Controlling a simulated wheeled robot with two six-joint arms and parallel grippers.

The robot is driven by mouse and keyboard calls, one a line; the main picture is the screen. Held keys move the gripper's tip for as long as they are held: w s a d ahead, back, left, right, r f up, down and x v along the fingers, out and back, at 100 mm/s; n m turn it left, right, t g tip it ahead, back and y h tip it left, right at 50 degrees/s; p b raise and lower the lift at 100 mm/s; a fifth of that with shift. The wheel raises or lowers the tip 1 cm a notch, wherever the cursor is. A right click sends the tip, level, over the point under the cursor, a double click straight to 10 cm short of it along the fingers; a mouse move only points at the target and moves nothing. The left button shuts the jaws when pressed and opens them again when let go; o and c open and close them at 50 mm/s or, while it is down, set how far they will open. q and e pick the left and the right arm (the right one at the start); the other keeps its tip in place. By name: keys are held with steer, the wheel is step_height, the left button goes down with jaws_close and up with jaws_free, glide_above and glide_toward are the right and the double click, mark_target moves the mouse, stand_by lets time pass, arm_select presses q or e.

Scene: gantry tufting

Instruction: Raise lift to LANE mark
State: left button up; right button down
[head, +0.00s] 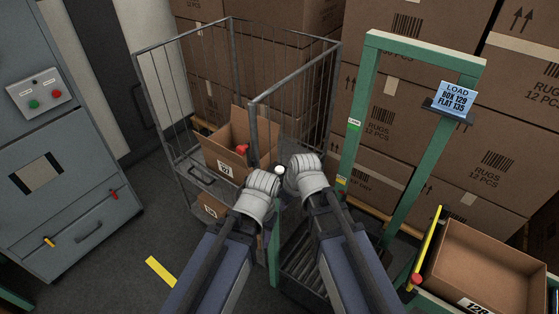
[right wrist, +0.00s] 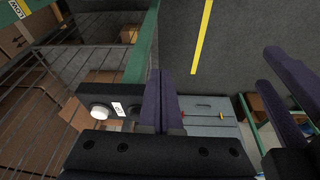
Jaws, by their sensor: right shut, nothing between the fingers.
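The lift (head: 367,110) is a green upright frame with a roller platform (head: 304,272) low down, partly hidden by my right arm. Its left post carries a green mark (head: 354,125), too small to read surely, and a yellow mark (head: 342,183) below; the yellow one reads LOW in the right wrist view (right wrist: 17,9). A dark control box (right wrist: 112,94) has a round white button (right wrist: 98,112) and a small white label. The button also shows in the head view (head: 279,170). My right gripper (right wrist: 163,78) is shut and empty beside the box. My left gripper (head: 270,178) is close by, its fingers hidden.
A wire cage cart (head: 200,85) holding an open carton (head: 224,150) stands behind. Stacked rug cartons (head: 400,60) fill the back. An open box (head: 490,262) sits at right by a yellow bar (head: 428,245). A grey cabinet (head: 60,190) stands left. Floor at lower left is clear.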

steer(key=w+a+r+n+t+y+p, duration=0.1)
steer(key=w+r+n+t+y+p, duration=0.15)
steer(key=w+r, duration=0.5)
step_height(320, 180, up, 5)
steer(key=n+t+p, duration=0.2)
steer(key=n, duration=0.2)
glide_above(282, 170)
arm_select(q)
step_height(282, 170, up, 6)
steer(key=shift+r, duration=0.15)
arm_select(e)
steer(key=shift+s+d+f+y, duration=0.1)
steer(key=shift+f+y, duration=0.1)
steer(key=shift+y, duration=0.15)
steer(key=shift+f, duration=0.2)
arm_select(q)
step_height(282, 170, down, 9)
steer(key=b, duration=0.8)
steer(key=shift+b, duration=0.35)
arm_select(e)
step_height(282, 170, down, 8)
steer(key=shift+f, duration=0.25)
arm_select(q)
steer(key=shift+f+b, duration=0.35)
steer(key=shift+b, duration=0.05)
arm_select(e)
steer(key=shift+f, duration=0.4)
